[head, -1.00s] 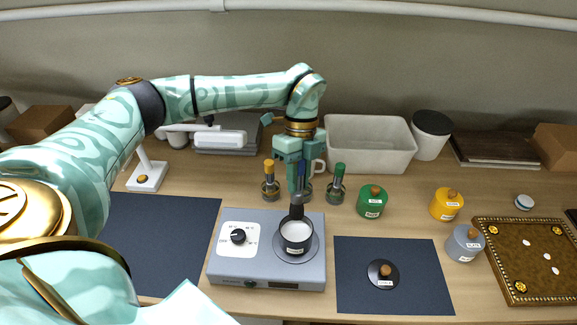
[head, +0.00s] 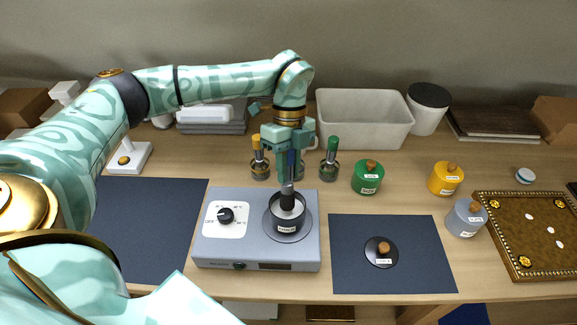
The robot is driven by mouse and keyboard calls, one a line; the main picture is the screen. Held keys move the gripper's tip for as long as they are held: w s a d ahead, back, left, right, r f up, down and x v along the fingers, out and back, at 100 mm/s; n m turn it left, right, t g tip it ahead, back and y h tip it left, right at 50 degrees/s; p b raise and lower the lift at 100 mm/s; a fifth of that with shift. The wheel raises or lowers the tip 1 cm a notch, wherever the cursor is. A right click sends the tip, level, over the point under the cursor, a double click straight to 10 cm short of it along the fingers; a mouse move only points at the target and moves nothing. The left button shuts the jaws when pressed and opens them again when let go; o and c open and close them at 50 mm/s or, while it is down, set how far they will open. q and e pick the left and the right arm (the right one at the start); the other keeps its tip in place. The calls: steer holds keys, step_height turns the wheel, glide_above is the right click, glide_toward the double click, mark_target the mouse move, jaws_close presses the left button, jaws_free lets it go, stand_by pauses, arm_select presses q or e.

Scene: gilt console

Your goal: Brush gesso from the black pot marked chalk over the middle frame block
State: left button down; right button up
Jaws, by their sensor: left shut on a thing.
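The black pot (head: 286,226) with a white label stands on a grey hot plate (head: 212,248); the label is too small to read surely. White gesso shows inside it. My left gripper (head: 288,172) is above the pot, shut on an upright brush (head: 288,194) with a blue handle and a dark lower part. The brush's lower end is inside the pot's mouth; how deep it goes is hard to tell. The pot's black lid (head: 381,256) with a wooden knob lies on the right dark mat. I cannot make out a middle frame block. My right gripper is not in view.
Yellow (head: 259,160) and green (head: 330,160) handled brushes stand in holders behind the hot plate. Green (head: 367,182), yellow (head: 444,183) and grey (head: 463,222) pots stand at right, beside an ornate gilt frame (head: 512,267). The left dark mat (head: 158,225) is bare.

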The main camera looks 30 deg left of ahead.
arm_select(q)
steer(key=shift+f, duration=0.55)
stand_by(0.7)
steer(key=shift+f, duration=0.1)
stand_by(1.6)
step_height(320, 180, up, 7)
steer(key=p, duration=0.7)
steer(key=shift+r, duration=0.2)
steer(key=shift+f, duration=0.1)
steer(key=c, duration=2.1)
jaws_free()
